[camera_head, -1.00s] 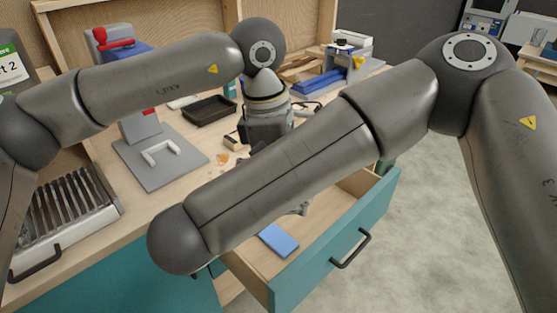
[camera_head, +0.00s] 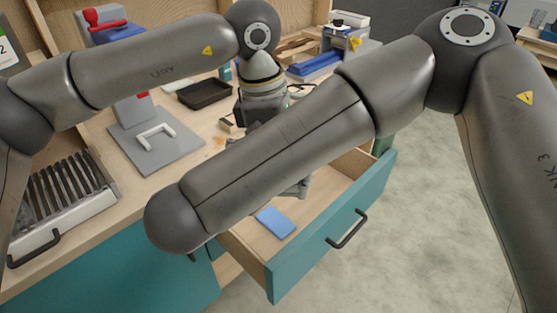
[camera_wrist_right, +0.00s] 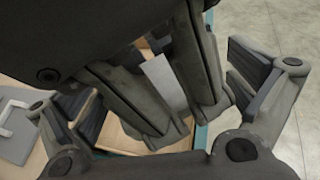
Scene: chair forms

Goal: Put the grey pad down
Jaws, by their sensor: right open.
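A light grey pad (camera_wrist_right: 165,84) shows in the right wrist view between the two dark fingers of my left gripper (camera_wrist_right: 178,95). Both fingers appear to bear on its sides; its lower end is partly hidden. My right gripper (camera_wrist_right: 165,112) is open, with its fingers wide apart on either side of the left gripper and nothing between its own pads that I can see it hold. In the head view, my left wrist (camera_head: 262,95) points down behind my right forearm, which hides the pad and most of both grippers. A grey gripper part (camera_head: 298,189) shows below the forearm.
An open teal-fronted drawer (camera_head: 335,225) holds a blue pad (camera_head: 274,222) and has bare floor around it. A black tray (camera_head: 204,92), a grey plate with a white handle (camera_head: 158,146) and a slotted rack (camera_head: 62,195) stand on the bench.

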